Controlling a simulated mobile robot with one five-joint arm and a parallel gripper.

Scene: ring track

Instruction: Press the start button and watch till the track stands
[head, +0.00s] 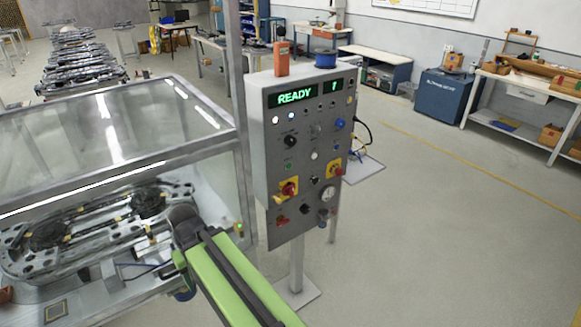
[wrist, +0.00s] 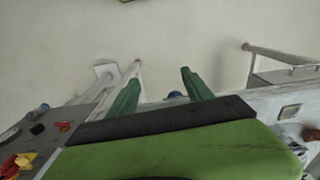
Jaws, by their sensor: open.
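A grey control panel (head: 310,150) stands on a post in the middle of the head view. Its display (head: 297,97) reads "READY" in green, with a "1" to its right. A small green button (head: 289,165), a white button (head: 314,155) and a blue knob (head: 340,123) are on its face. I cannot tell which is the start button. A line of metal carriers (head: 80,70) stands at the back left; it may be the track. My gripper (wrist: 160,82) is open, its two green fingers apart in the wrist view. In the head view its fingers are hidden; my arm ends left of the panel.
A clear-covered station (head: 110,120) with a metal fixture (head: 95,225) inside is at left, close to my arm. Red and yellow switches (head: 289,187) sit low on the panel. A blue cabinet (head: 443,100) and workbenches stand at back right. The floor to the right is clear.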

